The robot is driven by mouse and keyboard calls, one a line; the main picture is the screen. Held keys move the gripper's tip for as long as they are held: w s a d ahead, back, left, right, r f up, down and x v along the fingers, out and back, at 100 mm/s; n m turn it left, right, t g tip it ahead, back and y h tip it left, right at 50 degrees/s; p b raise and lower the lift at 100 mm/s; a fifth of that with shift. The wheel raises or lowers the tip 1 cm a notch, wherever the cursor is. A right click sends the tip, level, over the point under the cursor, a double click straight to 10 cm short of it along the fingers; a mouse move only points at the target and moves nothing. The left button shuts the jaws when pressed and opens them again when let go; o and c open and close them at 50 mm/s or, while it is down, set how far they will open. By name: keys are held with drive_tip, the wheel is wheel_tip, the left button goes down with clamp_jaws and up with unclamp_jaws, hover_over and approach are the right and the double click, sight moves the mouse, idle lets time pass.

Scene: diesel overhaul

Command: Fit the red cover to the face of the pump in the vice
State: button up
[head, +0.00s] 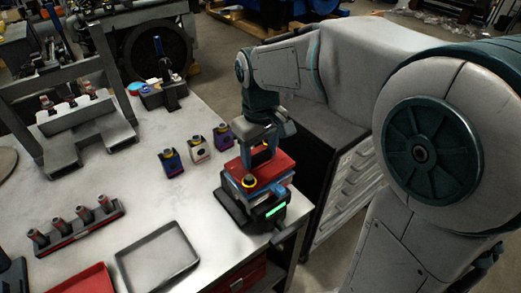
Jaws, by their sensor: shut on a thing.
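The red cover (270,168) is a flat red block lying level over the top of the pump. My gripper (261,154) comes down from above and is shut on the cover; its fingertips are partly hidden. The pump (238,184) shows as a light blue-grey body below the cover, mostly hidden by it. I cannot tell whether the cover touches the pump's face or hovers just above it. A yellow ring (248,181) shows at the cover's near left corner. The black vice (244,214) stands at the bench's right edge, with a green light on its front.
Blue, white and purple small units (198,150) stand left of the vice. An empty grey tray (157,257), a red tray (85,283) and a rack of several injectors (75,228) are at the front left. A drawer cabinet (350,180) stands right of the bench.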

drive_tip(key=shift+f+b, duration=0.7)
drive_tip(key=shift+f, duration=0.2)
idle(0.4)
idle(0.5)
drive_tip(key=o, duration=1.3)
drive_tip(key=shift+c, duration=0.2)
wheel_tip(320, 180, up, 14)
drive_tip(key=shift+b, duration=0.35)
